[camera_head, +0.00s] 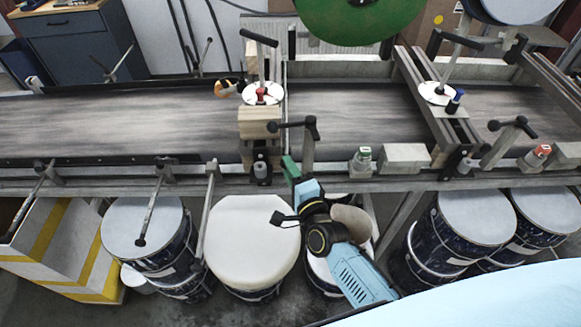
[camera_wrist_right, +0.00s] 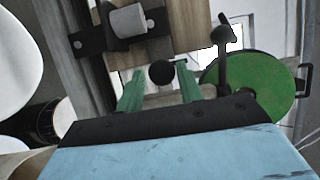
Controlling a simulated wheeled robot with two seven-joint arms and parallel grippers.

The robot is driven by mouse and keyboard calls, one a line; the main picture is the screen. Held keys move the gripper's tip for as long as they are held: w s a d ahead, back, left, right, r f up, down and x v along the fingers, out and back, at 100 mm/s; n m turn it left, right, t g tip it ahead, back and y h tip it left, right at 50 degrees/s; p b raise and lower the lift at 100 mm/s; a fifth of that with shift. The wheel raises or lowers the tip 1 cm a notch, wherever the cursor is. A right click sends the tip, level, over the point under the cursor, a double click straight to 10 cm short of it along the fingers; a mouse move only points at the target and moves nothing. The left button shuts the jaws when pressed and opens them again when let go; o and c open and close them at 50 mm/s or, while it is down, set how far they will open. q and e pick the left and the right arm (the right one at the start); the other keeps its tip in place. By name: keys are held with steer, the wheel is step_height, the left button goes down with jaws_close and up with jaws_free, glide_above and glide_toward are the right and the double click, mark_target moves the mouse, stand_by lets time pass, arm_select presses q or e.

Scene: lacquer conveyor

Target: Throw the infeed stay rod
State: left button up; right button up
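No label marks one rod as the infeed stay rod. A grey lever with a black crossbar handle (camera_head: 297,125) stands at the conveyor's front edge, just above my right gripper (camera_head: 290,162). A similar lever (camera_head: 505,140) stands farther right. Thin rods with black ends, such as one rod (camera_head: 151,208), lean out from the front rail at the left. In the right wrist view the green fingers of my right gripper (camera_wrist_right: 159,90) are apart. A black ball knob (camera_wrist_right: 162,73) shows between and beyond their tips; I cannot tell if they touch it. My left gripper is not in view.
The conveyor belt (camera_head: 110,120) runs across behind the front rail (camera_head: 110,183). Wooden blocks (camera_head: 260,123) and a clamp bridge stand near the gripper. Lidded drums (camera_head: 252,240) stand below the rail. A large green disc (camera_head: 358,15) is at the back.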

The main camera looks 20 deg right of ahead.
steer(key=shift+o, duration=1.4)
steer(key=shift+s+r, duration=0.1)
steer(key=shift+s, duration=0.05)
steer(key=s+d+b, duration=0.1)
steer(key=s, duration=1.2)
steer(key=shift+d, duration=0.25)
